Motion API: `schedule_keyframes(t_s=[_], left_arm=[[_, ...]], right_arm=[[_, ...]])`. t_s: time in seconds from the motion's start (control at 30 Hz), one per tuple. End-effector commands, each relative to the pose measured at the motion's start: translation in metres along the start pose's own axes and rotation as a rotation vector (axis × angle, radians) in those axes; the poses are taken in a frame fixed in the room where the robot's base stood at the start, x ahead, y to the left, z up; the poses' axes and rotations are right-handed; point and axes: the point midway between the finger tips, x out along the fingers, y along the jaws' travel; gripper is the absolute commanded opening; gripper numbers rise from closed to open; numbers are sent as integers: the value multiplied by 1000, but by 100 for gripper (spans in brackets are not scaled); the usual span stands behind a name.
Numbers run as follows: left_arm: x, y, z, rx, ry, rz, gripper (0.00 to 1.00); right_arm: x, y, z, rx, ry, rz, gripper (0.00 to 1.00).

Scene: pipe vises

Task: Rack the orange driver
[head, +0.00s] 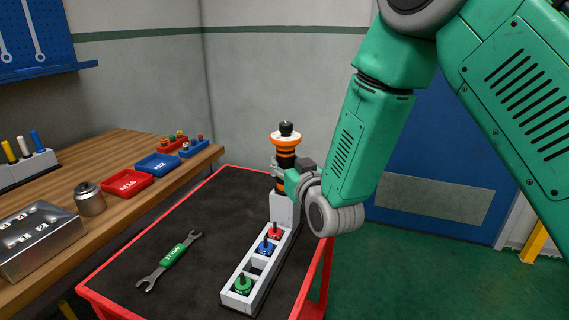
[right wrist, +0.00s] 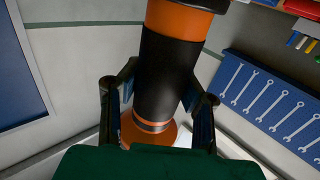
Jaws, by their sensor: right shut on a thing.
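The orange driver (head: 286,142), with orange and black bands and a black top end, is upright above the far end of the rack. My right gripper (head: 291,176) is shut on it; the right wrist view shows its fingers on both sides of the black shaft (right wrist: 165,75). The pale grey rack (head: 236,299) lies on the cart. It holds a red piece (head: 275,232), a blue piece (head: 266,246) and a green piece (head: 243,284), with an open slot between blue and green. A tall grey block (head: 284,209) stands below the driver; I cannot tell whether they touch. My left gripper is out of view.
The red-edged cart (head: 103,304) has a dark mat (head: 190,222) with a green-handled wrench (head: 172,258) on it. The wooden bench (head: 110,152) at left holds a red tray (head: 127,183), a blue tray (head: 158,163), a metal jar (head: 90,198) and a metal box (head: 38,240).

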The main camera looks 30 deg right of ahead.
Motion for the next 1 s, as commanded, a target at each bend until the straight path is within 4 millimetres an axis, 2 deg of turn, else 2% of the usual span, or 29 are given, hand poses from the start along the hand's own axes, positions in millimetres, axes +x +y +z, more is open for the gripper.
schedule_keyframes(t_s=[1.0], left_arm=[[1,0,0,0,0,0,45]], right_arm=[[1,0,3,0,-1,-1,0]])
